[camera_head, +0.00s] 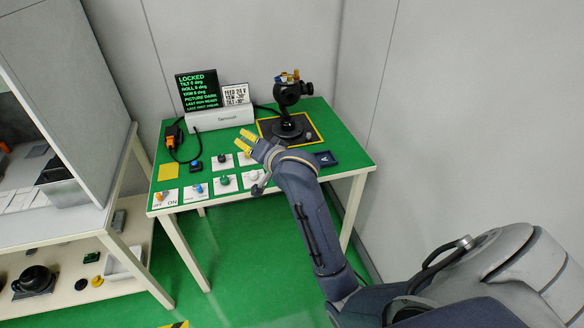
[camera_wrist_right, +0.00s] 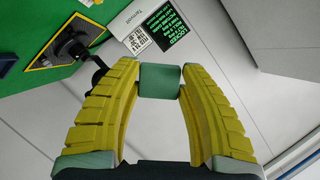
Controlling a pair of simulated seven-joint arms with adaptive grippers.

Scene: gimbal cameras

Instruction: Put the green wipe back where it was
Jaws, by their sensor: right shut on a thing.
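My right gripper (camera_head: 247,141) reaches over the green table, in front of the white display base and left of the gimbal camera. In the right wrist view its yellow fingers (camera_wrist_right: 160,80) are shut on a small dark-green square, the green wipe (camera_wrist_right: 160,88), held between the fingertips. In the head view I cannot make out the wipe against the green tabletop. My left gripper is not in view.
The gimbal camera (camera_head: 289,100) stands on a black, yellow-edged mat (camera_head: 268,129). A black display (camera_head: 197,90) reads LOCKED. Knobs and switches on white plates (camera_head: 226,184) line the front. A yellow square (camera_head: 168,171) lies left. A dark blue pad (camera_head: 326,158) lies right.

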